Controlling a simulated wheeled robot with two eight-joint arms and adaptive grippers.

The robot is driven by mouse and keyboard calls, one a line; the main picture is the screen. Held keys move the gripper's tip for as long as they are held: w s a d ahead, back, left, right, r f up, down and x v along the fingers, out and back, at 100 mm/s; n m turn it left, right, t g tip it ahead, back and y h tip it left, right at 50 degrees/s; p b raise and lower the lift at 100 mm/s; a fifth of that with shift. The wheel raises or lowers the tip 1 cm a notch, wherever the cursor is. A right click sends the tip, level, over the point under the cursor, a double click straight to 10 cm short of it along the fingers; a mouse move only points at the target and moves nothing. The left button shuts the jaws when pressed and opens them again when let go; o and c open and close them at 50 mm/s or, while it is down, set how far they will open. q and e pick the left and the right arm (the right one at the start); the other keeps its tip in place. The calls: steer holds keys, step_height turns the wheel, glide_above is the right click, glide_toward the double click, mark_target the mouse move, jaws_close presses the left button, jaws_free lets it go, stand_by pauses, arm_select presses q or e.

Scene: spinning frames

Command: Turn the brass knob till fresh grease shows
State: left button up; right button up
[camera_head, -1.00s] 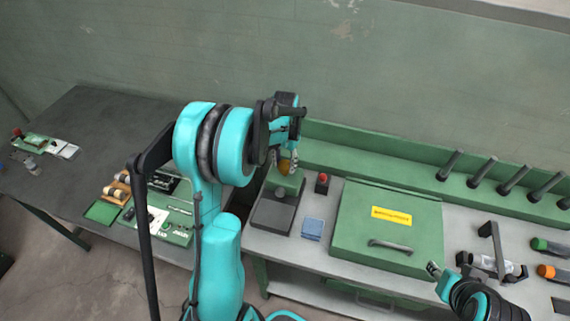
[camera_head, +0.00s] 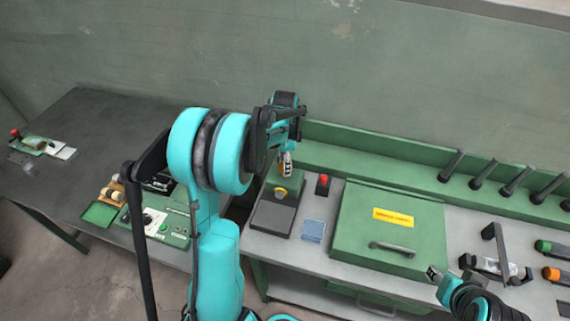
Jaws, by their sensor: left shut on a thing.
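The brass knob (camera_head: 281,166) stands on the green-and-dark block at the front of the machine bed and is mostly hidden by my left gripper. My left gripper (camera_head: 285,165) reaches down from above and is shut on the knob. In front of the knob, a round piece on the dark block shows a yellow patch (camera_head: 281,191), which looks like grease. My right gripper (camera_head: 434,273) hangs apart at the lower right, in front of the green lidded box; its jaw opening is too small to make out.
A red button (camera_head: 323,179) on a dark box stands right of the knob. A blue cloth (camera_head: 313,231) lies on the grey bench. A green lidded box (camera_head: 350,240) with a handle fills the middle. Several dark handles rise from the green ledge (camera_head: 400,160) at right.

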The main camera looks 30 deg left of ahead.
arm_select(q)
steer(key=shift+m, duration=0.4)
steer(key=o, duration=1.2)
steer(key=shift+c, duration=0.2)
step_height(320, 180, up, 12)
